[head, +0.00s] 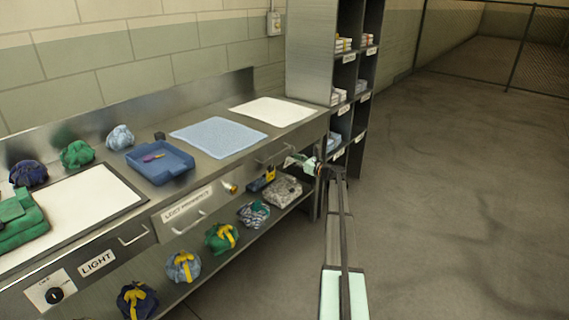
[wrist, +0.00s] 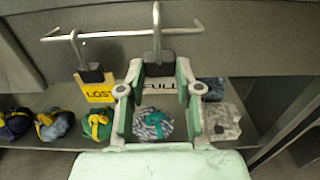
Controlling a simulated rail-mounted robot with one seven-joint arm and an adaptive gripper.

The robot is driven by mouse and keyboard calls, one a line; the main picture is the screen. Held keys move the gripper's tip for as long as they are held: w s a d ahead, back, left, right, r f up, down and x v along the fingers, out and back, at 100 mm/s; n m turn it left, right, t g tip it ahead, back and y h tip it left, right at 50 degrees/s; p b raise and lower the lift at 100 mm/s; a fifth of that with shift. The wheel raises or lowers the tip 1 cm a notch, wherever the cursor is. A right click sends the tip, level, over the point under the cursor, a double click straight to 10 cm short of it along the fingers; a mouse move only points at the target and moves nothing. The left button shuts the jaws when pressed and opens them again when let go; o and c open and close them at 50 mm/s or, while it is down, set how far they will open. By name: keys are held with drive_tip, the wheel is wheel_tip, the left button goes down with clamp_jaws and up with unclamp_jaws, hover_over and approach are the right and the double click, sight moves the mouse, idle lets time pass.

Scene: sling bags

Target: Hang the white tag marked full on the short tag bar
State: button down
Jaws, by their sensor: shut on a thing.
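My gripper (wrist: 160,70) is shut on the white tag marked FULL (wrist: 160,87), holding it by its dark block between the pale green fingers. The fingers cover the tag's sides. The tag's grey hook (wrist: 157,18) points up and overlaps the tag bar (wrist: 120,34) in the wrist view; I cannot tell whether it is over the bar or only in front of it. A yellow tag marked LOST (wrist: 98,93) hangs left of my gripper on the bar. In the head view my gripper (head: 303,161) is at the bench's front right, and the yellow tag (head: 270,173) shows beside it.
Several tied bags (wrist: 153,125) and a grey speckled bundle (wrist: 222,122) lie on the lower shelf (head: 205,268). The bench top holds a blue tray (head: 160,165), a blue cloth (head: 218,137) and a white cloth (head: 273,111). A shelf unit (head: 312,55) stands behind; the floor at right is clear.

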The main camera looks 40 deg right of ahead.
drive_tip(key=shift+v, duration=1.6)
